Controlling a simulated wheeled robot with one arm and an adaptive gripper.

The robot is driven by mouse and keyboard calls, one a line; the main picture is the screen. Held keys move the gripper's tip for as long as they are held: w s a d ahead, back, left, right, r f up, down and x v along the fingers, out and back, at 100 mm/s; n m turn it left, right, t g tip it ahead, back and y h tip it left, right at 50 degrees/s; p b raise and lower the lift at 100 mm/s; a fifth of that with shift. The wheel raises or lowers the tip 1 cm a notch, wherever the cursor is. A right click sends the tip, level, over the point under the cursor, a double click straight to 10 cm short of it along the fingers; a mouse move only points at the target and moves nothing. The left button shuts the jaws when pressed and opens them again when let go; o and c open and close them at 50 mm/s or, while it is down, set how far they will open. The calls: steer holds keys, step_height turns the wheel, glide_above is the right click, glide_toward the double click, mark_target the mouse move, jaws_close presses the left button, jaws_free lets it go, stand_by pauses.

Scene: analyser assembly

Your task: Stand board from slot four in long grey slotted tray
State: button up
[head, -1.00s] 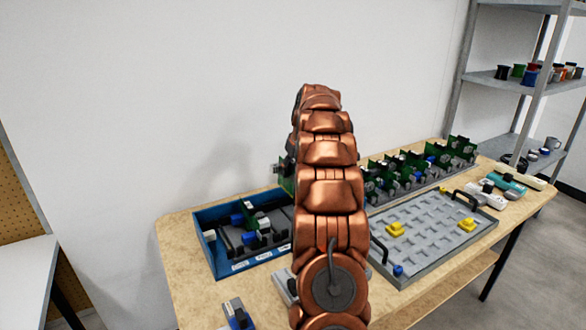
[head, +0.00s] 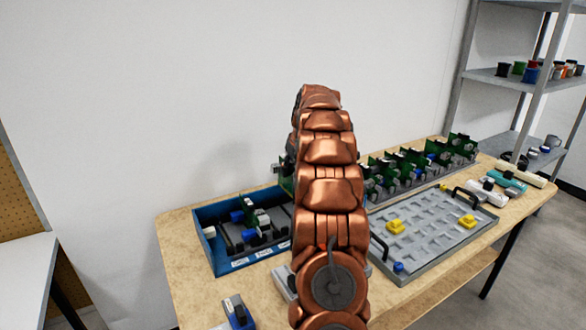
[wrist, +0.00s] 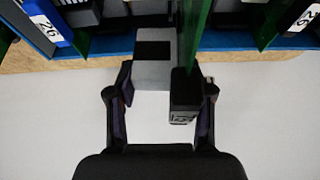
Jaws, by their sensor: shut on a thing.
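My gripper (wrist: 160,105) is shut on a green board (wrist: 197,35), seen nearly edge-on in the wrist view with a grey block and a dark block between the fingers. In the head view my copper arm hides the gripper; part of a green board (head: 286,173) shows just left of the arm, above the blue box. The long grey slotted tray (head: 422,186) stands at the back right of the table with several green boards upright in it. Its near end is hidden behind my arm, so I cannot tell which slots there are empty.
The blue box (head: 221,262) at the left holds boards and dark dividers; its blue wall (wrist: 112,46) also shows in the wrist view. A grey plate (head: 440,238) with black handles and yellow pieces lies at the right. A blue-grey part (head: 238,314) lies at the front.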

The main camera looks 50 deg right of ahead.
mark_target(292, 191)
steer(key=shift+a+f+b, duration=0.1)
steer(key=shift+f+b, duration=2.05)
steer(key=shift+f, duration=2.35)
stand_by(2.9)
steer(key=o, duration=1.3)
